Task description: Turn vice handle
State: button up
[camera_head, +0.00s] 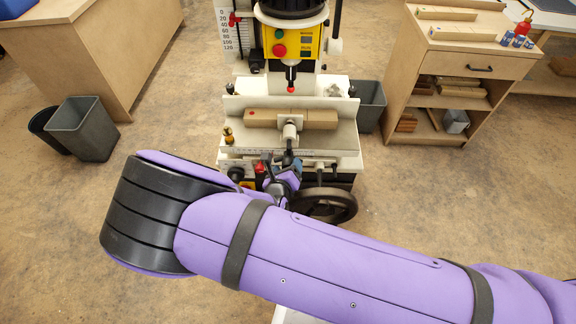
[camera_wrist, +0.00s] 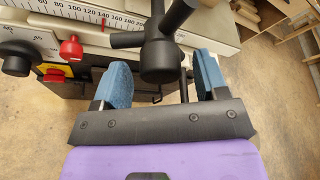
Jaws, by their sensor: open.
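The black vice handle (camera_wrist: 160,60) fills the upper middle of the wrist view, with thick spokes spreading from a round hub. In the head view it is a small dark shape (camera_head: 289,159) at the front of the machine, partly hidden by my gripper. My gripper (camera_wrist: 162,76) is open, with one blue finger on each side of the hub. I cannot tell whether either finger touches it. In the head view my gripper (camera_head: 284,180) is small and mostly hidden behind my purple arm. The vice's light clamp (camera_head: 290,130) stands against a wooden block (camera_head: 310,119).
A black handwheel (camera_head: 325,206) sits just right of my gripper. A red knob (camera_wrist: 71,47) and a black knob (camera_wrist: 16,62) stick out at left in the wrist view. Bins (camera_head: 84,130) and wooden cabinets (camera_head: 465,60) flank the machine, with open floor between.

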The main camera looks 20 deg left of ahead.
jog(key=shift+w+f, duration=0.25)
jog(key=shift+w, duration=0.4)
jog(key=c, duration=0.9)
jog(key=m+y, duration=0.1)
jog(key=m, duration=0.2)
jog(key=shift+d+g+y, duration=0.1)
jog(key=shift+g+y, duration=0.3)
jog(key=m+y, duration=0.2)
jog(key=m, duration=0.1)
jog(key=shift+s+g, duration=0.1)
jog(key=shift+g, duration=0.2)
dwell(0.7)
